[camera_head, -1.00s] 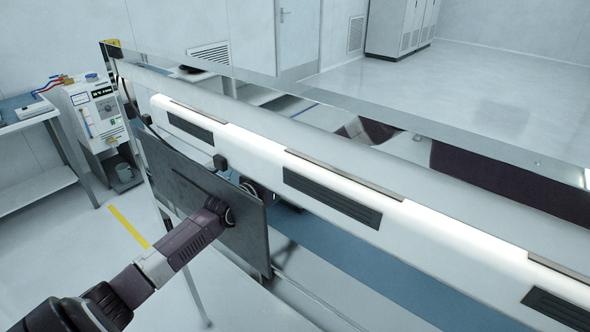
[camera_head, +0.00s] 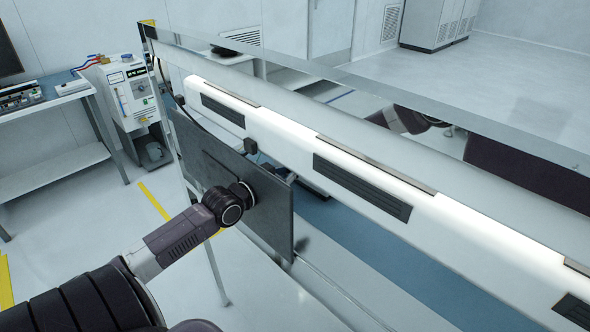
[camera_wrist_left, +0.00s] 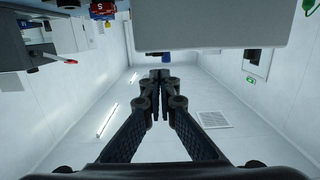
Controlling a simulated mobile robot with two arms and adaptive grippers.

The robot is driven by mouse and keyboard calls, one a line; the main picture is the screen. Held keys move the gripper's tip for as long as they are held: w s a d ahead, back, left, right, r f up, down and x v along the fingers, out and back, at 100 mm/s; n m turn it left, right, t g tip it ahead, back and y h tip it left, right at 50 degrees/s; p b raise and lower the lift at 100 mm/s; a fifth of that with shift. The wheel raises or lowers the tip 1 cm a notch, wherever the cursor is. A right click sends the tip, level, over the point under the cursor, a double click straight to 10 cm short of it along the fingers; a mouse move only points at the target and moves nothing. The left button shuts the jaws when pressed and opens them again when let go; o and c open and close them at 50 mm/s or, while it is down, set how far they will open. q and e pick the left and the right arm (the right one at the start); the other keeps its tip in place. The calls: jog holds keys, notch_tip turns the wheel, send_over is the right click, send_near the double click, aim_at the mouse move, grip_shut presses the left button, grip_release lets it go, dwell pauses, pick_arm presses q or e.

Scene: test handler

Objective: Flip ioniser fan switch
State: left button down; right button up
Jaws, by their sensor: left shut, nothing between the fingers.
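The ioniser appears to be the long white bar (camera_head: 270,128) with black vent grilles, a lit strip and a small dark block (camera_head: 250,146) on its near face. I cannot make out its fan switch. My right gripper is not in view.
A clear-panelled frame (camera_head: 345,78) runs along the bar. A white instrument (camera_head: 133,92) and a bench (camera_head: 45,105) stand at the left. The floor (camera_head: 80,225) between bench and frame is open. Small blue and red parts (camera_wrist_left: 102,10) show at the wrist view's top left.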

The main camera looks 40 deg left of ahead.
pick_arm(q)
jog(key=s, duration=0.4)
jog(key=shift+a+r, duration=0.15)
jog(key=shift+r, duration=0.1)
